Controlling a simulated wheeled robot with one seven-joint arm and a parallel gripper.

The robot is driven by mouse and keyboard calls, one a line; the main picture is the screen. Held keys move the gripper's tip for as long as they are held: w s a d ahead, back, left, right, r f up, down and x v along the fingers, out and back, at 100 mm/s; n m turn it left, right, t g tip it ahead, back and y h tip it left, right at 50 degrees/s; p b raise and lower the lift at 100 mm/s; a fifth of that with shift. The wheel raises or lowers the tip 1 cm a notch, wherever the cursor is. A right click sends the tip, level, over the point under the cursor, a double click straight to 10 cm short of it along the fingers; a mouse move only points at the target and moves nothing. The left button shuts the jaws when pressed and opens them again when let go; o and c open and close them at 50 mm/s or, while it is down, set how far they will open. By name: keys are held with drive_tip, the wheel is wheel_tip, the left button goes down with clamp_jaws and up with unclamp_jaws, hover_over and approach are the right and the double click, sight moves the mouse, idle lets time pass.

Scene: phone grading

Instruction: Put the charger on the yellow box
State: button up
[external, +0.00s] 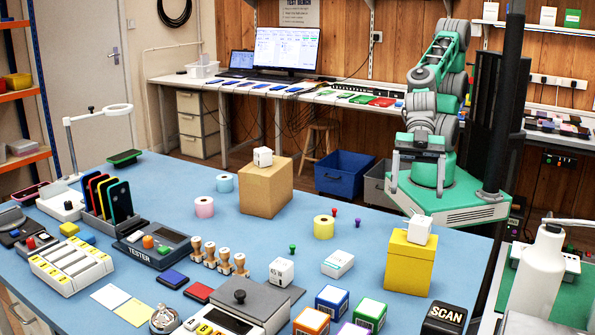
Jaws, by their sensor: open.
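The yellow box (410,264) stands upright on the blue table at the right. A small white cube that looks like a charger (419,230) rests on its lid. Similar white cubes sit on the cardboard box (267,190) and on the table; one is the cube on cardboard (262,156), the other the cube on the table (281,271). My gripper (416,191) points down with its fingers apart and empty. In the picture it appears above the white cube on the yellow box, with a visible gap between them.
Yellow tape roll (323,227) and a flat white box (338,263) lie left of the yellow box. A white bottle (537,280) stands at the right. Some blue table shows free around the cardboard box.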

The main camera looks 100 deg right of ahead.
drive_tip(key=w+d+f+m+h, duration=0.35)
drive_tip(key=w+d, duration=0.25)
drive_tip(key=d, duration=0.5)
drive_tip(key=s+d+f+m+g+h, duration=0.1)
drive_tip(key=s+d+m+h, duration=0.1)
drive_tip(key=d, duration=0.6)
drive_tip(key=s+d+f+m+g+h, duration=0.1)
drive_tip(key=s+d+m+h, duration=0.1)
drive_tip(key=d, duration=0.7)
drive_tip(key=s+d+f+m+g+h, duration=0.1)
drive_tip(key=d+f+m+h, duration=0.1)
drive_tip(key=d, duration=0.7)
drive_tip(key=m+h, duration=0.1)
drive_tip(key=m, duration=0.1)
drive_tip(key=shift+s+m, duration=0.35)
drive_tip(key=shift+s, duration=0.05)
drive_tip(key=shift+a, duration=0.1)
idle(1.3)
